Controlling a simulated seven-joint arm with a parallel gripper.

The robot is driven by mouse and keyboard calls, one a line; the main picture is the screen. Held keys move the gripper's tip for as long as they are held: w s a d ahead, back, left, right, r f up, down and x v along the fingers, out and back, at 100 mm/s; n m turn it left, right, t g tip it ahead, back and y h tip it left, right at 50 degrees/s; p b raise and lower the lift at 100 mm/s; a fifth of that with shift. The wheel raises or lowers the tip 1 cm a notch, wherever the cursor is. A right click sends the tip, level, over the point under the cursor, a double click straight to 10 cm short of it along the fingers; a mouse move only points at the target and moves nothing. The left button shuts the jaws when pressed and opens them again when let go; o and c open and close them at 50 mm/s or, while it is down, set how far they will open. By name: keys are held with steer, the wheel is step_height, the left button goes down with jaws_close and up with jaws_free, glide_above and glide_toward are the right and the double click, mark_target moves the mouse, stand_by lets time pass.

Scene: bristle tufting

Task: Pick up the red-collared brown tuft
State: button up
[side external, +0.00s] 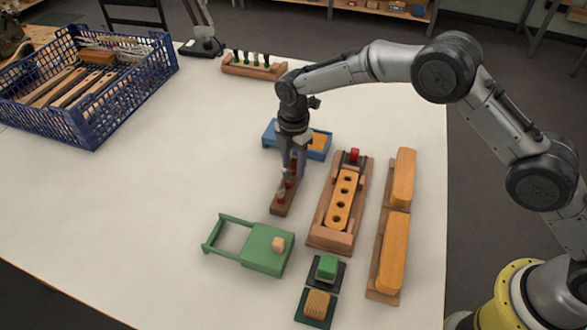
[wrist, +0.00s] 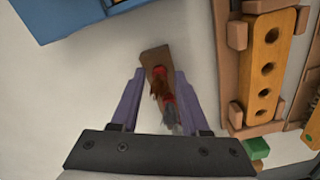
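A small brown wooden rack (side external: 281,209) stands near the middle of the table. It holds red-collared tufts (side external: 281,195), partly hidden by my gripper. In the wrist view the rack (wrist: 153,56) carries a red-collared tuft with brown bristles (wrist: 159,82). A second red-collared tuft with greyish bristles (wrist: 169,112) is nearer the camera. My gripper (side external: 296,165) points down over the far end of the rack. In the wrist view its purple fingers (wrist: 159,75) are apart, one on each side of the tufts. I cannot tell whether they touch anything.
A drilled orange block (side external: 338,205) lies in a wooden holder to the right, with longer orange blocks (side external: 396,240) beyond. A blue tray (side external: 318,150) is behind the gripper. A green paddle-shaped fixture (side external: 264,250) is in front. A blue crate (side external: 88,118) stands back left.

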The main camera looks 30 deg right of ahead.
jaws_close()
